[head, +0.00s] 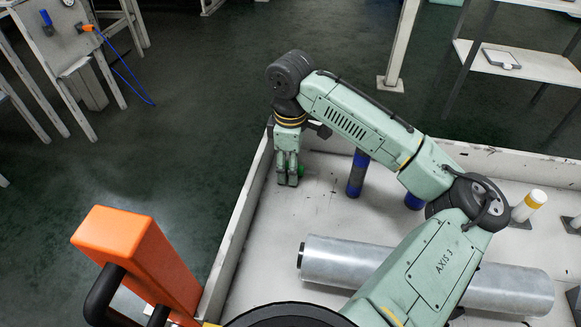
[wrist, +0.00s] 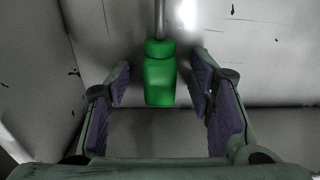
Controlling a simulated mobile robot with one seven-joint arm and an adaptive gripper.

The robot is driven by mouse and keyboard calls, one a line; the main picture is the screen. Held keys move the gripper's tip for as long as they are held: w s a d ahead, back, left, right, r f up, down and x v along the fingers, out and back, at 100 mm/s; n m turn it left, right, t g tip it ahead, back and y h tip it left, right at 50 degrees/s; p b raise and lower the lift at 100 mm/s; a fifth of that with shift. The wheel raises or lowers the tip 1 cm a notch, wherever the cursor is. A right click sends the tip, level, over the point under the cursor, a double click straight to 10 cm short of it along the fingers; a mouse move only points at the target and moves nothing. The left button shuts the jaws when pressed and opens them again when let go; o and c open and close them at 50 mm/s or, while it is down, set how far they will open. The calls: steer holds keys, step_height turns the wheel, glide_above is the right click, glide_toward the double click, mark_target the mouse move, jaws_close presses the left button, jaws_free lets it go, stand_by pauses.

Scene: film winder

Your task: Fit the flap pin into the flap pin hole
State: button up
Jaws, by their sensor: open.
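The flap pin appears to be the green-handled piece with a thin grey metal rod (wrist: 160,82) in the wrist view. Its green handle lies between my gripper's two fingers, with a gap on each side, and the rod runs away to the top of the picture. My gripper (wrist: 161,92) is open and around the handle, not closed on it. In the head view my gripper (head: 288,181) points down near the left wall of the pale bed, and a bit of green (head: 300,170) shows at its fingertips. I cannot make out the flap pin hole in either view.
The pale bed (head: 318,207) has raised walls on its left and back. Two blue posts (head: 357,173) stand right of my gripper, one partly behind my arm. A large grey roll (head: 345,262) lies nearer. A white post with a yellow top (head: 528,205) stands at right.

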steer(key=shift+c, duration=0.4)
jaws_close()
